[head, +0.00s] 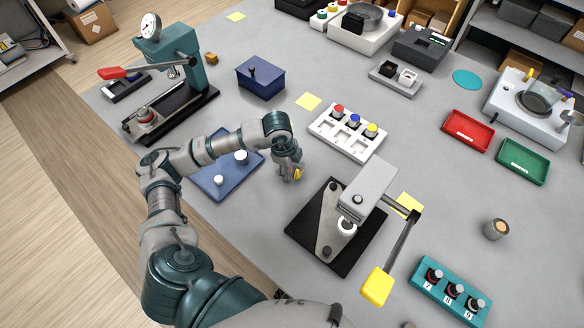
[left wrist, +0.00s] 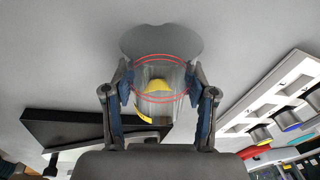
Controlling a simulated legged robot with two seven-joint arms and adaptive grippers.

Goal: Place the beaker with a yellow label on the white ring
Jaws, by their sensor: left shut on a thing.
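My left gripper (head: 292,174) is over the grey table, left of the black-based press. It is shut on a clear beaker (left wrist: 160,100), with a finger on each side in the left wrist view (left wrist: 160,88). The beaker has red lines around it and a yellow label (left wrist: 143,118). In the head view the fingers hide most of the beaker, and a bit of yellow (head: 297,175) shows at the fingertips. A small white ring (head: 346,227) shows under the grey head of the black-based press; the head partly covers it. My right gripper is not in view.
The black-based press (head: 310,238) has a yellow-ended lever (head: 377,287) sticking out to the front right. A white button panel (head: 346,132) stands behind my gripper, a blue plate (head: 222,180) to its left. A small cup (head: 496,229) stands far right.

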